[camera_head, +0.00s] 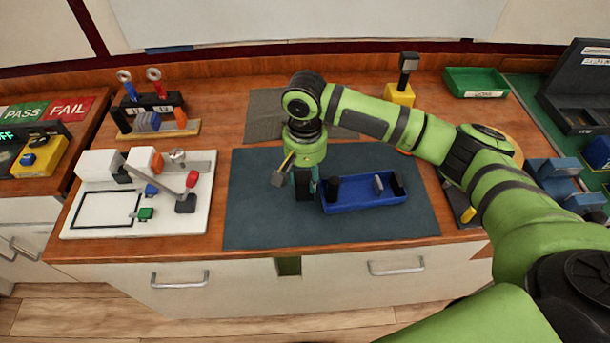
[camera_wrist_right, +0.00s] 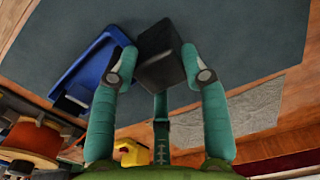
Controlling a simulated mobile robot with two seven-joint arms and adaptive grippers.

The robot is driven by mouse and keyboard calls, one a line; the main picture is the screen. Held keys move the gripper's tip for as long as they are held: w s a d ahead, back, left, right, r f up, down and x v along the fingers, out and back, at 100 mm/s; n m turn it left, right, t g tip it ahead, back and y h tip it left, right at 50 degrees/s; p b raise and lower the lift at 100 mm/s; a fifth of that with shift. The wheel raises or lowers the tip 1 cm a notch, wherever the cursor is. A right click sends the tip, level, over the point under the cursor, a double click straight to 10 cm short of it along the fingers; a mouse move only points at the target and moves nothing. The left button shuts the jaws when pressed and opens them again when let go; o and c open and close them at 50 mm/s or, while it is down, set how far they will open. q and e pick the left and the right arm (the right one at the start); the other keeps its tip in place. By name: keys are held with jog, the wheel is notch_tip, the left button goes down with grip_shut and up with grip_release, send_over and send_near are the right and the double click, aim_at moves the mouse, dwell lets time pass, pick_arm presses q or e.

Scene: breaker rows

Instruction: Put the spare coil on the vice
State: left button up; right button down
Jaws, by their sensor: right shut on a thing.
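My right gripper (camera_head: 305,178) points down over the dark mat and is shut on a dark block (camera_wrist_right: 162,58). The right wrist view shows the block between the teal fingers (camera_wrist_right: 157,72). It has plain dark faces and no label that I can read, so I cannot tell for sure that it is the spare coil. In the head view the block (camera_head: 304,188) is just left of the blue tray, its base close to the mat; contact is unclear. A blue device (camera_head: 555,168) at the far right looks like the vice. My left gripper is not in view.
The blue tray (camera_head: 362,206) holds dark and grey pieces. A white fixture board (camera_head: 80,228) stands left, a green bin (camera_head: 476,82) back right. A yellow block (camera_head: 399,95) stands at the back. The mat (camera_head: 260,215) is bare left of the gripper.

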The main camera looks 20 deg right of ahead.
jog(key=shift+f, duration=0.8)
jog(key=shift+f, duration=0.15)
jog(key=c, duration=0.6)
grip_release()
jog(key=shift+c, duration=0.2)
